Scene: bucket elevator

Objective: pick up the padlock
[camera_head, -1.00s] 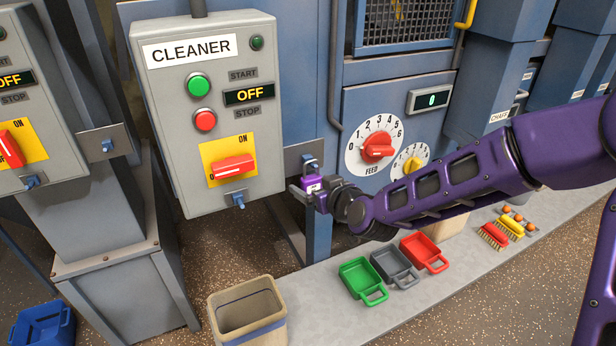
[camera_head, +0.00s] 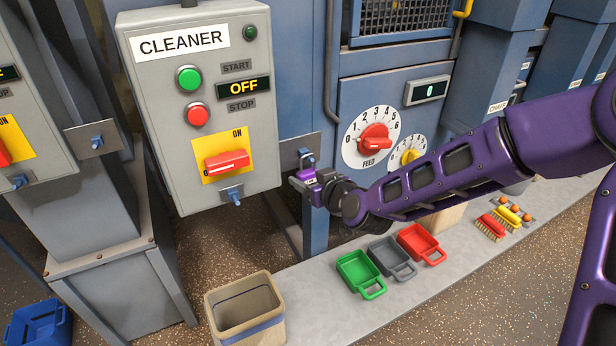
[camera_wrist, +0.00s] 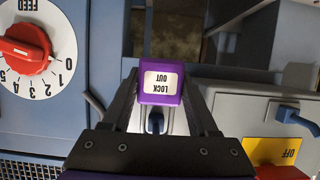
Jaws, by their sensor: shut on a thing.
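The padlock is purple with a white "LOCK OUT" label; in the wrist view the padlock (camera_wrist: 161,83) sits between my two fingers, label toward the camera. In the head view the padlock (camera_head: 308,174) is small and partly covered by my gripper (camera_head: 303,182). My gripper is shut on the padlock's body, and its fingers also show in the wrist view (camera_wrist: 160,100). The padlock is at the blue hook (camera_head: 305,154) on a grey plate right of the CLEANER box. I cannot tell whether the shackle is still around the hook.
The CLEANER control box (camera_head: 190,120) stands just left of my gripper, with a red switch (camera_head: 227,161). The FEED dial (camera_head: 374,143) is to the right.

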